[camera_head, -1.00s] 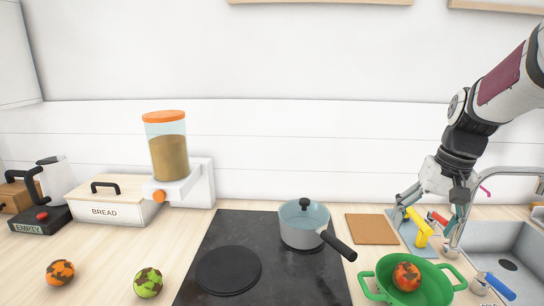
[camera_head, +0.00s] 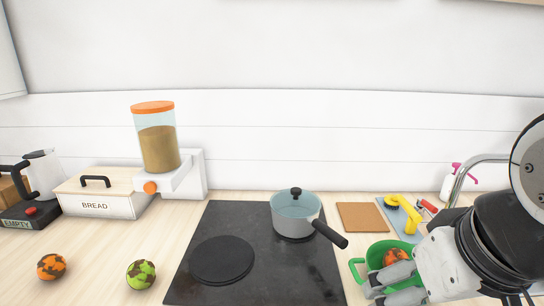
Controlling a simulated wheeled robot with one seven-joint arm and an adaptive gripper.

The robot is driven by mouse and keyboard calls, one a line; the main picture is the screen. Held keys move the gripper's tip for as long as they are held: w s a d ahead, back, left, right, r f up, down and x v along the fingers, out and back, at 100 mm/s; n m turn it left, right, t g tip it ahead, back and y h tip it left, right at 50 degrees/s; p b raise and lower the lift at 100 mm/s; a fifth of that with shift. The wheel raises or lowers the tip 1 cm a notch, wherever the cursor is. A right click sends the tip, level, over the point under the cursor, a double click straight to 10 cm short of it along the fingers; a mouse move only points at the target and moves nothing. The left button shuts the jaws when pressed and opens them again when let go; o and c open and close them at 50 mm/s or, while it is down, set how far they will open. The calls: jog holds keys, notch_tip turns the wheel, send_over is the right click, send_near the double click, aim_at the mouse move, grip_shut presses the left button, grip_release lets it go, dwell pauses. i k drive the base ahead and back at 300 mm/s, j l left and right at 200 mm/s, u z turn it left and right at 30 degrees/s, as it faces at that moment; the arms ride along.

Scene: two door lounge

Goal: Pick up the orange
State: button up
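A mottled orange-and-dark fruit (camera_head: 395,257) lies in the green colander (camera_head: 356,270) at the lower right, partly hidden by my gripper. A similar orange (camera_head: 51,267) lies on the counter at the far left. My gripper (camera_head: 377,295) is over the near part of the colander, in front of the fruit in it. Its two fingers appear spread apart, with nothing seen between them. Whether a finger touches the fruit cannot be told. My arm covers the colander's right side.
A mottled green fruit (camera_head: 141,274) lies left of the black cooktop (camera_head: 265,260). A lidded pot (camera_head: 296,212) stands there, its handle pointing towards the colander. A yellow-handled brush (camera_head: 405,210) and a brown board (camera_head: 362,217) lie behind the colander. A faucet (camera_head: 463,180) rises at right.

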aim_at(52, 266)
jog(key=u, duration=1.5)
jog(key=z, duration=1.95)
jog(key=u, duration=1.95)
jog(key=i+j+z, duration=0.25)
jog(key=j, duration=0.25)
jog(key=i, duration=0.1)
